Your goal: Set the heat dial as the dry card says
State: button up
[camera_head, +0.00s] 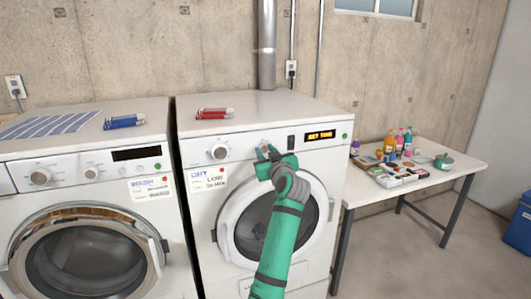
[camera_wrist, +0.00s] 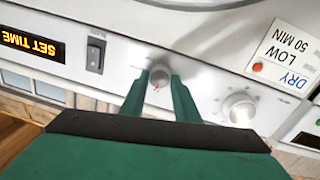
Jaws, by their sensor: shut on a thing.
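The dry card (camera_wrist: 287,50) hangs on the right-hand machine and reads "DRY LOW 50 MIN"; it also shows in the head view (camera_head: 208,180). My gripper (camera_wrist: 160,88) is shut on the small knob (camera_wrist: 160,74) on the dryer panel (camera_head: 240,143), one finger on each side. The knob has a red mark; its scale is too small to read. In the head view my gripper (camera_head: 268,154) largely hides it. A larger dial (camera_wrist: 238,106) sits beside it, apart from my fingers; it also shows in the head view (camera_head: 219,152).
The dryer's display (camera_head: 320,135) reads "SET TIME". A dark rocker switch (camera_wrist: 95,55) sits between display and knob. The washer (camera_head: 85,225) with its wash card (camera_head: 152,188) stands at left. A table (camera_head: 445,170) with bottles and boxes stands at right.

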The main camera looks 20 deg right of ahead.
jog(key=shift+w+r+m, duration=0.1)
jog(key=shift+m, duration=0.8)
jog(key=shift+w+a+m, duration=0.1)
jog(key=shift+a+m, duration=0.05)
jog(key=shift+m, duration=0.95)
jog(key=shift+s+d+m+g, duration=0.1)
jog(key=shift+d+m+g, duration=0.1)
jog(key=shift+m, duration=0.8)
jog(key=shift+s+d+m+g, duration=0.1)
jog(key=shift+d+m, duration=0.05)
jog(key=shift+m, duration=0.85)
jog(key=o, duration=1)
jog(key=shift+w, duration=0.1)
jog(key=shift+o, duration=0.2)
jog(key=s, duration=1.1)
jog(key=shift+r, duration=0.15)
